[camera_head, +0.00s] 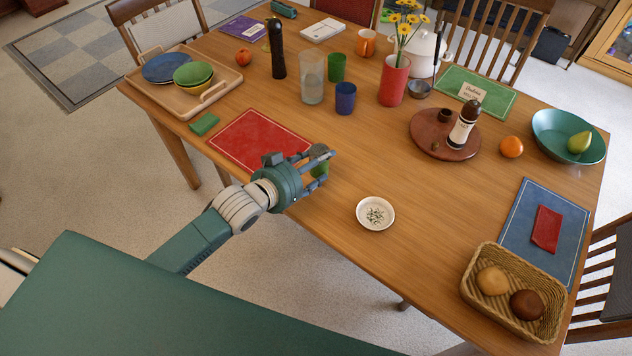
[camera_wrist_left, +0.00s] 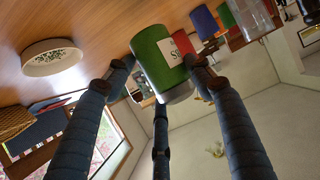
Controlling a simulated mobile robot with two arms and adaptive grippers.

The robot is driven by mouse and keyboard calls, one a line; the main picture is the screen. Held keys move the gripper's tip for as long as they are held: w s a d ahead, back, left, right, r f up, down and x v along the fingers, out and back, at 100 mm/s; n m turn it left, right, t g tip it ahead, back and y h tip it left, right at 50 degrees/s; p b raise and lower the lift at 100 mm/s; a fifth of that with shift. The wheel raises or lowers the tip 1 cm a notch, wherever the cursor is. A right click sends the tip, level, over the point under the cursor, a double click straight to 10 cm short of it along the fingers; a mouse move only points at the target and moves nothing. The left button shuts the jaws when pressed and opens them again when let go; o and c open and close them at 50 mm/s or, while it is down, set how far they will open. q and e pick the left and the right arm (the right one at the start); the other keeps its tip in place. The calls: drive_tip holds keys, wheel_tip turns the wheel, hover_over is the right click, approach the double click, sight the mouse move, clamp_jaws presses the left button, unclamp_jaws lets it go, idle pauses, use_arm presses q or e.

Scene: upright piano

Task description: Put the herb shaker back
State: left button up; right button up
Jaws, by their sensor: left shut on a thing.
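The herb shaker (camera_head: 320,170) is green, and most of it is hidden by my left gripper in the head view. In the left wrist view the herb shaker (camera_wrist_left: 152,52) shows a green side and part of a white label. My left gripper (camera_head: 322,164) is shut on it near the table's front edge, by the red placemat. The fingers (camera_wrist_left: 160,85) are around the shaker in the wrist view. A round wooden board (camera_head: 424,137) holds a labelled dark-and-white bottle (camera_head: 461,132) and a small dark pot (camera_head: 445,116). My right gripper is not in view.
A white dish (camera_head: 365,223) with herb bits lies right of my left gripper. A bread basket (camera_head: 545,287) and blue placemat (camera_head: 525,205) are at the right. Glasses and a red vase (camera_head: 393,82) stand farther back. The wood between dish and board is clear.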

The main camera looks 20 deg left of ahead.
sight(316, 176)
use_arm(q)
wheel_tip(316, 176, down, 5)
drive_tip(key=shift+r, duration=0.1)
wheel_tip(316, 176, down, 3)
drive_tip(key=shift+f, duration=0.5)
drive_tip(key=o, duration=1.2)
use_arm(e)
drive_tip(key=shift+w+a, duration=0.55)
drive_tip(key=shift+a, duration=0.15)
use_arm(q)
drive_tip(key=shift+r, duration=0.15)
drive_tip(key=shift+s+r, duration=0.1)
drive_tip(key=shift+s, duration=0.05)
drive_tip(key=shift+b+v, duration=0.3)
drive_tip(key=shift+v, duration=5.55)
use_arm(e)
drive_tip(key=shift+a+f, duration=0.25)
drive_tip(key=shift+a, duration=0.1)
